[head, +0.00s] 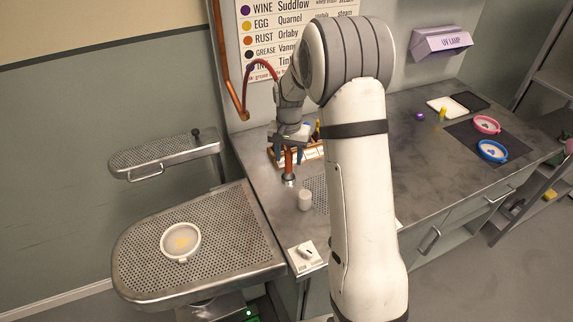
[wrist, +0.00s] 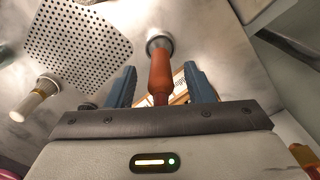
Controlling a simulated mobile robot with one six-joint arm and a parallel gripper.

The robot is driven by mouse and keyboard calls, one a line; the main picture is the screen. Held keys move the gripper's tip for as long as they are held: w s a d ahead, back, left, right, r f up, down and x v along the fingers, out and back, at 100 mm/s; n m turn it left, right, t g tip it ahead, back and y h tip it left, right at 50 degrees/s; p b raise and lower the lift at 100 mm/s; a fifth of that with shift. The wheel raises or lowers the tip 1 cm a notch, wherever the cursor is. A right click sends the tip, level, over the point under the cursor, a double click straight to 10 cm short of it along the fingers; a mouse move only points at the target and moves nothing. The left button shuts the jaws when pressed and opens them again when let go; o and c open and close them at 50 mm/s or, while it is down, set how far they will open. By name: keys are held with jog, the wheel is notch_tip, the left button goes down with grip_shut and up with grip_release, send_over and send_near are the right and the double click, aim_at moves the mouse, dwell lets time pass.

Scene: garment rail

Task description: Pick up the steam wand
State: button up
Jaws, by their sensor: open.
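The steam wand (head: 289,167) has a copper-brown handle and a round metal head, and stands near the left end of the metal counter. In the wrist view the wand (wrist: 160,78) rises between my two blue fingers, its metal head beyond the fingertips. My gripper (wrist: 160,72) is open, one finger on each side of the handle, with visible gaps at both sides. Whether a finger touches the wand further down cannot be seen.
A white cylinder (head: 305,201) stands close by, near a perforated panel (wrist: 78,42). A wooden rack with a label (head: 313,152) is behind the wand. The perforated ironing board (head: 135,265) at left bears a round hoop (head: 165,243). Pink and blue hoops lie at right.

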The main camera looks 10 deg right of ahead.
jog(key=shift+f, duration=0.6)
jog(key=shift+c, duration=0.6)
grip_shut()
